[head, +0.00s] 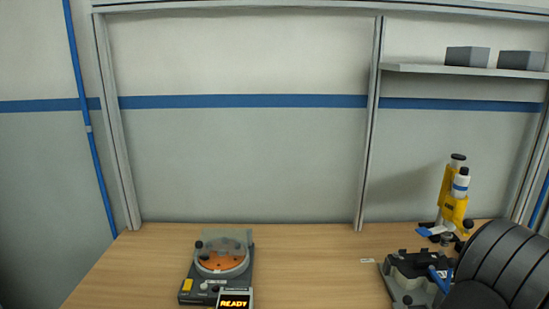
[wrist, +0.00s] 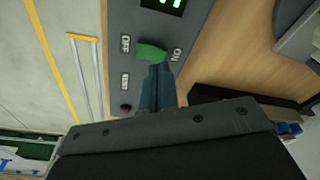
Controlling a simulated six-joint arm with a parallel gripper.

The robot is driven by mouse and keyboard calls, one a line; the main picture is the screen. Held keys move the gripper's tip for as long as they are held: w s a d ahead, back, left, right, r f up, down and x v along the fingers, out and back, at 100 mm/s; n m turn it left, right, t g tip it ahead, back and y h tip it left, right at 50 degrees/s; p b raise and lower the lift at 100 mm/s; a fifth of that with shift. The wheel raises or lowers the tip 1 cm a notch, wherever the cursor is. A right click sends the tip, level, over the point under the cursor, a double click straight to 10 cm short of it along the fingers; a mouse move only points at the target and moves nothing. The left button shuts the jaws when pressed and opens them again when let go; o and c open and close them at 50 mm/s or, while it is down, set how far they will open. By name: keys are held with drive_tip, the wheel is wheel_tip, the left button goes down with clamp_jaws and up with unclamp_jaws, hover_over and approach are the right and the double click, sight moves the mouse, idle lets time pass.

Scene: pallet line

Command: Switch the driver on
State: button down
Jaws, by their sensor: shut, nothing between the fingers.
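In the wrist view a grey control panel (wrist: 118,20) carries a green switch (wrist: 150,52) between the labels OFF and ON. Green characters glow on a display (wrist: 165,5), cut off by the top edge. My gripper (wrist: 157,72) is shut and empty, its fingertips right at the switch; I cannot tell whether they touch it. I cannot tell which way the switch is set. In the head view a yellow upright tool (head: 453,197), perhaps the driver, stands at the right behind my dark arm. The gripper and switch cannot be made out there.
A dark red button (wrist: 125,107) sits beside another label on the panel. In the head view a device with an orange disc (head: 213,262) and a READY display (head: 235,302) stands at the left. A dark grey fixture (head: 405,265) is near my arm. The middle of the table is clear.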

drive_tip(key=shift+f, duration=0.95)
idle(0.3)
drive_tip(key=shift+r, duration=3.55)
drive_tip(key=shift+f, duration=0.1)
wheel_tip(320, 180, down, 7)
drive_tip(key=shift+r, duration=0.1)
drive_tip(key=shift+r, duration=0.1)
